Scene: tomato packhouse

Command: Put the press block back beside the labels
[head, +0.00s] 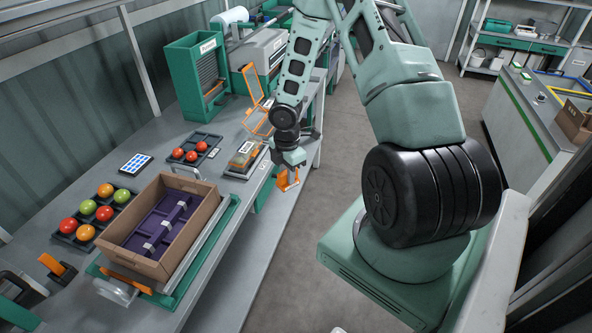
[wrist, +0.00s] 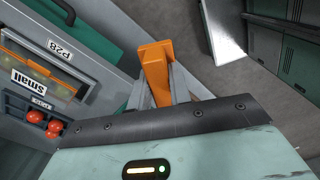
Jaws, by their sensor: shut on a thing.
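My gripper (head: 287,176) is shut on an orange block (head: 288,180), which I take to be the press block. It is held out past the bench's front edge, above the floor. In the wrist view the orange block (wrist: 154,72) sticks out between the grey fingers (wrist: 156,88).
On the bench (head: 225,243) stand a cardboard box (head: 190,218) with a purple insert, a tray of tomatoes (head: 72,238), a smaller tomato tray (head: 207,140) and a green machine (head: 195,75). Bare bench surrounds the dotted sheet. A "Small" sign (wrist: 30,83) shows in the wrist view.

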